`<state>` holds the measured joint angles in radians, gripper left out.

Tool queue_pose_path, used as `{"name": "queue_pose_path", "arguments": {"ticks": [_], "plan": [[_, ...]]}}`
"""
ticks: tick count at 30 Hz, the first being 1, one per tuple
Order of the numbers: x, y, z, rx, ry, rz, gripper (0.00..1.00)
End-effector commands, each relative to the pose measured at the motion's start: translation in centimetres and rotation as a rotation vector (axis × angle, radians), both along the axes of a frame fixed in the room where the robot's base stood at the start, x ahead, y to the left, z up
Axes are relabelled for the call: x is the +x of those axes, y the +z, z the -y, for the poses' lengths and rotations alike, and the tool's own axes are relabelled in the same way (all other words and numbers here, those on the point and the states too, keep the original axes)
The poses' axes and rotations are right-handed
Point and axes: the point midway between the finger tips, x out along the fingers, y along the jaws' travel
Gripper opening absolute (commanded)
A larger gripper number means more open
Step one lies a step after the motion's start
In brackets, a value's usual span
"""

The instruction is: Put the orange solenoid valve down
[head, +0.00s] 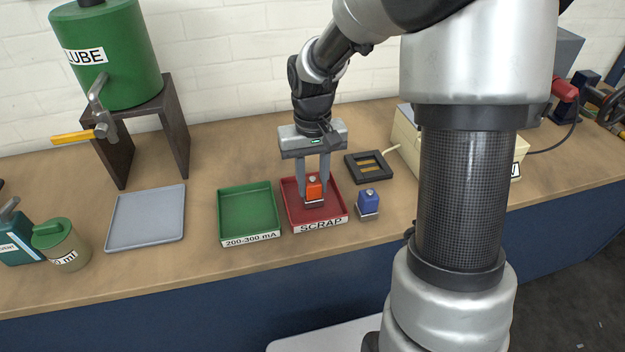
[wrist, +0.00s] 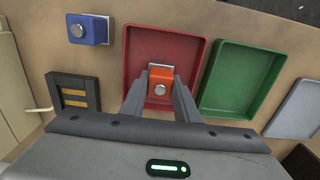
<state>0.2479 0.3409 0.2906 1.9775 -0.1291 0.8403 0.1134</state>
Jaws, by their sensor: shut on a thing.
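The orange solenoid valve (head: 314,187) is between the two fingers of my gripper (head: 314,193), which is shut on it. The valve is upright, over or in the red tray labelled SCRAP (head: 331,217). I cannot tell whether its base touches the tray floor.
A green tray labelled 200-300 mA (head: 248,210) stands left of the red one, empty. A grey tray (head: 146,217) and green LUBE tank (head: 108,55) are further left.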

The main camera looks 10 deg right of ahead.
Motion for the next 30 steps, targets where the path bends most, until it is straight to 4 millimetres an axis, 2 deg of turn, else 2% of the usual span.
{"name": "queue_pose_path", "arguments": {"ticks": [20,21,24,30], "plan": [[0.01,-0.51,-0.02,0.0,0.0,0.0,0.0],[0.01,-0.42,-0.01,0.0,0.0,0.0,0.34],[0.0,-0.43,-0.01,0.0,0.0,0.0,0.5],[0.0,-0.44,0.0,0.0,0.0,0.0,0.5]]}}
